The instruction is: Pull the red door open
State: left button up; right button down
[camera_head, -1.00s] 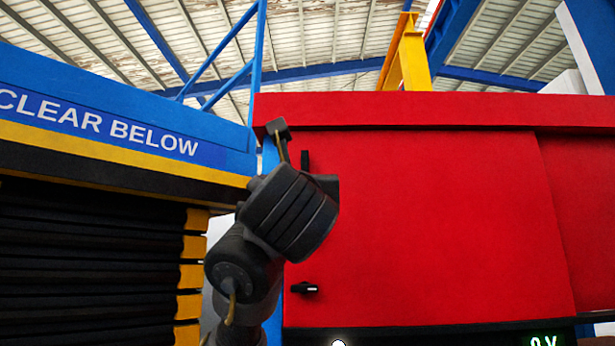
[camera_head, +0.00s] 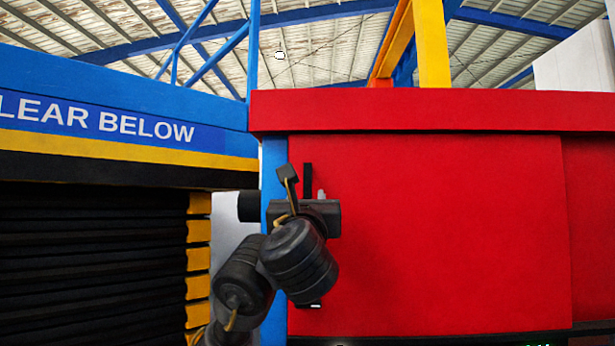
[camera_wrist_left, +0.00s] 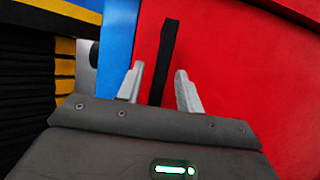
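The red door (camera_head: 450,240) is a large flat panel and looks shut. Its black vertical bar handle (camera_head: 307,178) is near the door's left edge, with its lower part hidden behind my left gripper (camera_head: 309,194). In the left wrist view, the gripper's two grey fingers (camera_wrist_left: 158,80) are open, one on each side of the black handle (camera_wrist_left: 167,50), with gaps showing. I cannot tell how far the fingers reach past the bar. The red door (camera_wrist_left: 235,55) also fills the right of that view. My right gripper is not in view.
A blue post (camera_head: 273,170) runs along the door's left edge. A red ledge (camera_head: 420,110) juts above the door. A blue and yellow platform (camera_head: 90,140) with black bellows (camera_head: 90,260) stands at left. A small black latch (camera_head: 308,305) is low on the door, partly hidden.

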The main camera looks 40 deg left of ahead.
pick_arm(q)
jog(key=shift+p+x, duration=0.3)
jog(key=shift+x, duration=1.05)
jog(key=shift+c, duration=0.2)
grip_shut()
